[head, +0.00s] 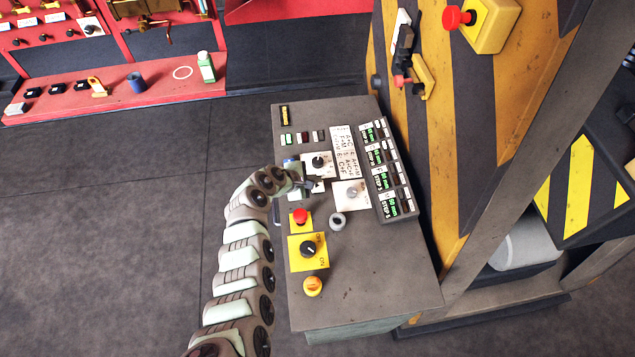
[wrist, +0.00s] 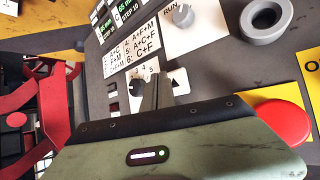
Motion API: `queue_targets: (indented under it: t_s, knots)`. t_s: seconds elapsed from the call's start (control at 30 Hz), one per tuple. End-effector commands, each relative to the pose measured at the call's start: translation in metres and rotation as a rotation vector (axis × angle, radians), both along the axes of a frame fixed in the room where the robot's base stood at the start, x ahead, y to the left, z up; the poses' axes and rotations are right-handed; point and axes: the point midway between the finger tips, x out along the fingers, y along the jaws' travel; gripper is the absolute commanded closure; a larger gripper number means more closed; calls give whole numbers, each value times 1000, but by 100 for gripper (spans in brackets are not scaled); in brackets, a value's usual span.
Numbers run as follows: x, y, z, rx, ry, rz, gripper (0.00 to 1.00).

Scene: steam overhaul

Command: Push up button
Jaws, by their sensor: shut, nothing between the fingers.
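My gripper (head: 309,184) is shut and empty, over the left middle of the grey control panel (head: 375,260). In the wrist view its fingers (wrist: 152,92) cover part of a numbered selector plate. A small white plate (head: 318,187) lies at the fingertips, partly hidden. I cannot tell whether the fingertips touch the panel. A black selector knob (head: 318,161) on a white plate sits just beyond the fingers.
A red button (head: 300,216), a yellow-plated black switch (head: 308,249) and an orange knob (head: 313,286) line the panel's near left. A grey knob (head: 353,192), a grey ring (head: 337,221) and a display block (head: 384,165) stand to the right. A striped frame (head: 480,130) rises behind.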

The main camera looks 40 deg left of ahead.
Motion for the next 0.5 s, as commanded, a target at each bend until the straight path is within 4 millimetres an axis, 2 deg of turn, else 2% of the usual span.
queue_targets:
  t_s: [0.27, 0.5]
  knots:
    - [0, 0, 3, 0, 0, 0, 100]
    - [0, 0, 27, 1, 1, 0, 100]
